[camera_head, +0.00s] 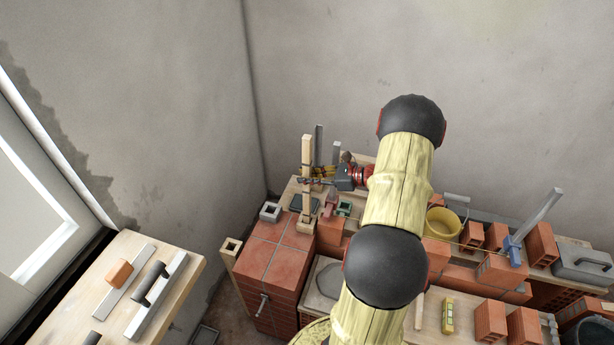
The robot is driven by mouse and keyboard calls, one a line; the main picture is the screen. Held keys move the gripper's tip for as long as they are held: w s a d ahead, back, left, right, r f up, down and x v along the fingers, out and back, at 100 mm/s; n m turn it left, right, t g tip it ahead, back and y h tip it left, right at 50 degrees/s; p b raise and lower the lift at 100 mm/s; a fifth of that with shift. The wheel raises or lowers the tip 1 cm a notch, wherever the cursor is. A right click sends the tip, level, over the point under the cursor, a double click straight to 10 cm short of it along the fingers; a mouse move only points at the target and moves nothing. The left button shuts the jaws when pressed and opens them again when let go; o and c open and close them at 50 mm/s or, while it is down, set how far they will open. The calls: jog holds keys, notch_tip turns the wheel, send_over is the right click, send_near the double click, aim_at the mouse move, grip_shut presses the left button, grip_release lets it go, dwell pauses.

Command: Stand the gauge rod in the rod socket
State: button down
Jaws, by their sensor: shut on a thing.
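The gauge rod (306,160) is a pale wooden stick standing about upright, left of centre. My gripper (308,181) reaches in from the right and is shut on the rod around its middle. The rod's lower end is at a small wooden block (304,227), which looks like the rod socket, on the tiled top of a brick pillar. I cannot tell whether the rod's foot is inside the block or just above it.
A grey square hollow block (270,212) and a hollow wooden post (231,247) are to the left. Tools crowd the bench behind my gripper. A yellow bucket (443,223) and several bricks (490,322) lie right. A tool-covered table (120,250) is front left.

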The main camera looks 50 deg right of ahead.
jog(key=shift+f, duration=0.4)
jog(key=shift+f+b, duration=1.05)
jog(key=shift+f, duration=0.55)
jog(key=c, duration=1.6)
grip_release()
jog(key=shift+s, duration=0.1)
send_near(308, 185)
jog(key=shift+s+d+f, duration=0.15)
jog(key=shift+d+f, duration=0.05)
jog(key=shift+d, duration=0.2)
jog(key=shift+s+d+f, duration=0.1)
jog(key=shift+d+f, duration=0.1)
jog(key=shift+d, duration=0.25)
